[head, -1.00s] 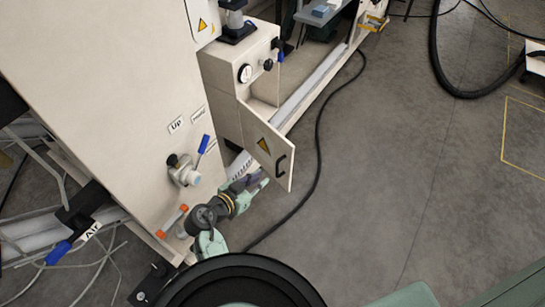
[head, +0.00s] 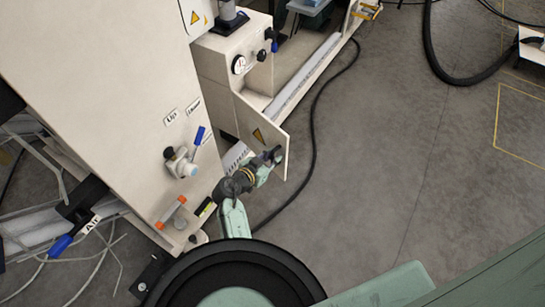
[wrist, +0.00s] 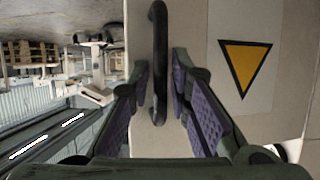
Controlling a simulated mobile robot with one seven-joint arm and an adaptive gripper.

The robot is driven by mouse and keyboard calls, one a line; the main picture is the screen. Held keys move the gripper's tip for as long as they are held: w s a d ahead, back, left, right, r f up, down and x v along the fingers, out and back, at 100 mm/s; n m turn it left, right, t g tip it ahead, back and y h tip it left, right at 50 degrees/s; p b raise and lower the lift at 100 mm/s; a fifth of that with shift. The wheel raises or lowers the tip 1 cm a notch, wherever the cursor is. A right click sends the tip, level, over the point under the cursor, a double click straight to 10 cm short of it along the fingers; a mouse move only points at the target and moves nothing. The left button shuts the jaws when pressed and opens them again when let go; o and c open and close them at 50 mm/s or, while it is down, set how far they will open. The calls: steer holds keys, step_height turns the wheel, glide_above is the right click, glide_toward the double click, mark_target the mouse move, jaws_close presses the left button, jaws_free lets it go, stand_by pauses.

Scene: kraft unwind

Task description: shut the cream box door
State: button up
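The cream box door (head: 262,132) stands open, swung out from the cream box (head: 232,58); it carries a yellow warning triangle. In the wrist view the door (wrist: 210,25) fills the right half, with its black handle (wrist: 158,60) upright in the middle. My gripper (head: 276,156) is at the outer part of the door in the head view and hides the handle there. In the wrist view my gripper (wrist: 160,88) is open, with one purple-padded finger on each side of the handle. I cannot tell whether either finger touches it.
A large cream cabinet (head: 110,100) with a blue-handled valve (head: 183,160) stands left of my arm. A black cable (head: 312,130) lies on the floor beside the door. The grey floor (head: 400,130) to the right is mostly clear.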

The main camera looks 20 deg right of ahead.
steer(key=shift+c, duration=0.3)
jaws_close()
stand_by(0.3)
